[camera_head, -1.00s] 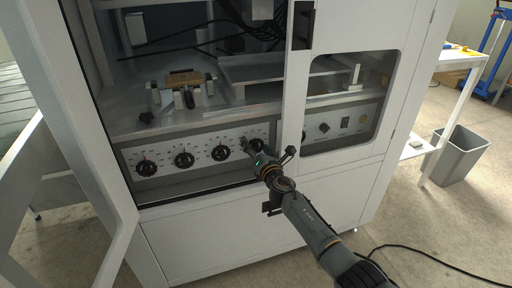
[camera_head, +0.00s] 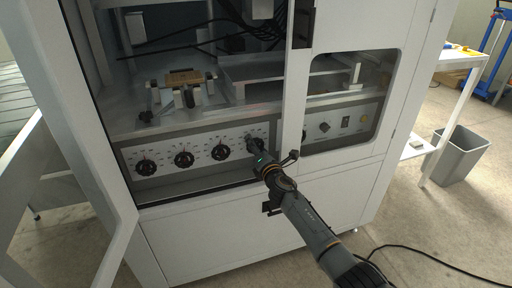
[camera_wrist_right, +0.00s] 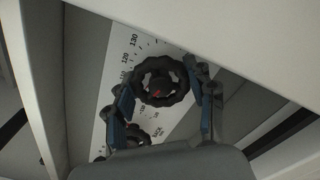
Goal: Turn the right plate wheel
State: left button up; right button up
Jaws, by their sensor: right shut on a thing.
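The right plate wheel (camera_wrist_right: 163,78) is a black scalloped hand wheel with a red mark at its hub. In the right wrist view it sits between the two fingers of my right gripper (camera_wrist_right: 165,97), which is shut on it. In the head view my right gripper (camera_head: 252,142) is at the right end of the dial panel (camera_head: 203,140) and hides most of this wheel. My left gripper is not in view.
Several more black wheels stand in a row to the left, the nearest one (camera_head: 221,152) close to my gripper. The open door (camera_head: 80,200) is at the left. A windowed door (camera_head: 345,145) stands close at the right of my arm.

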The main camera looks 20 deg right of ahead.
jog(key=shift+m, duration=1)
jog(key=m, duration=0.3)
jog(key=shift+f+m, duration=0.1)
jog(key=shift+m, duration=0.2)
jog(key=shift+d+m, duration=0.1)
jog(key=shift+m, duration=1.7)
jog(key=m, duration=0.3)
jog(key=shift+f+m, duration=0.1)
jog(key=shift+m, duration=1)
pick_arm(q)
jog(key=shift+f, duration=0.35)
